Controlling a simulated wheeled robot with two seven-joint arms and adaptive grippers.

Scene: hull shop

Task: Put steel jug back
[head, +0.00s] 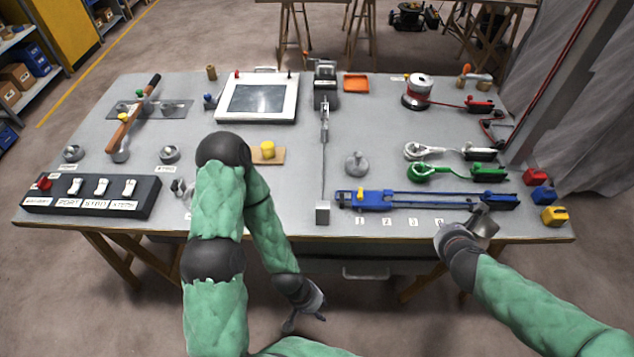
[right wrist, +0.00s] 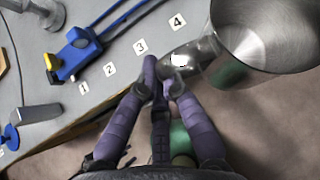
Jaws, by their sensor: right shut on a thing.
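The steel jug (head: 485,226) is at the front right edge of the workbench. In the right wrist view it (right wrist: 272,40) fills the upper right, with its open mouth and bare inside showing. My right gripper (head: 470,228) is beside the jug. Number tiles 1 to 4 lie along the bench's front edge, and tile 4 (right wrist: 177,21) is just left of the jug. My left gripper (head: 304,317) hangs in front of the bench, below its edge, with its fingers apart and empty.
A blue clamp-like tool (head: 385,199) lies behind the tiles. Red, blue and yellow blocks (head: 542,196) stand at the right edge. A switch box (head: 90,194) is at the front left. My left arm crosses over the bench's front. Free bench surface (head: 290,190) shows near the middle.

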